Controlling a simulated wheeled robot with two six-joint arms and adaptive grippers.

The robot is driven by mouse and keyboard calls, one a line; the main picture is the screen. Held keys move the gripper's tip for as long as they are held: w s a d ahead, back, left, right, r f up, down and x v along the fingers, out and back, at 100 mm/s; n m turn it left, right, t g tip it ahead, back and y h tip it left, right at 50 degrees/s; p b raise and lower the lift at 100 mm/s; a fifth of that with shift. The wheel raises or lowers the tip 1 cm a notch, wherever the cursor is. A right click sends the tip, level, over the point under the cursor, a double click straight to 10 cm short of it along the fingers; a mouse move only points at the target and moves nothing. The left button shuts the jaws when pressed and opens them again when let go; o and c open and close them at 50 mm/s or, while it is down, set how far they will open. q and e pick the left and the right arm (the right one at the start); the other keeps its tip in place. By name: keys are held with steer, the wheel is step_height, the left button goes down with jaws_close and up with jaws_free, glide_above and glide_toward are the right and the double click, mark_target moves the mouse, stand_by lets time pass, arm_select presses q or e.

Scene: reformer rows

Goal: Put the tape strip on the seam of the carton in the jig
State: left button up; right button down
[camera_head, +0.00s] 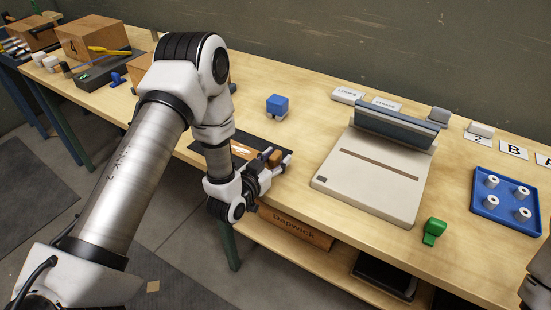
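My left gripper (270,170) is over the front edge of the bench, beside a dark mat (222,138). A small orange-brown piece (274,158) is at its fingers; I cannot tell whether it is gripped. An orange-brown object with a pale mark (242,150) lies on the mat, partly hidden by my arm. A thin brown strip (380,164) runs across a beige plate (365,190); I cannot tell whether it is tape. A brown carton (92,38) stands at the far left. I cannot make out which carton is in a jig. Only a piece of my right arm shows at the right edge.
A blue cube (277,104) stands behind my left gripper. A grey-blue bar (395,125) rises at the plate's back. A green item (433,231) and a blue tray (508,198) with several white cylinders are to the right. A yellow tool (108,50) is at left.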

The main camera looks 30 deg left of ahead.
arm_select(q)
steer(key=shift+r, duration=0.25)
steer(key=shift+o, duration=0.4)
steer(key=s+a+r, duration=0.1)
steer(key=s, duration=1)
steer(key=shift+s+r, duration=0.15)
steer(key=shift+r, duration=0.15)
steer(key=shift+d, duration=0.1)
steer(key=shift+g, duration=0.9)
steer(key=w, duration=0.2)
steer(key=w+d+b, duration=0.1)
steer(key=w, duration=0.1)
steer(key=shift+w, duration=0.2)
steer(key=x, duration=0.4)
steer(key=a+p+x, duration=0.1)
steer(key=x, duration=0.1)
steer(key=shift+w, duration=0.2)
steer(key=shift+w+d+f, duration=0.15)
steer(key=shift+w+f, duration=0.1)
steer(key=shift+w, duration=0.15)
jaws_close()
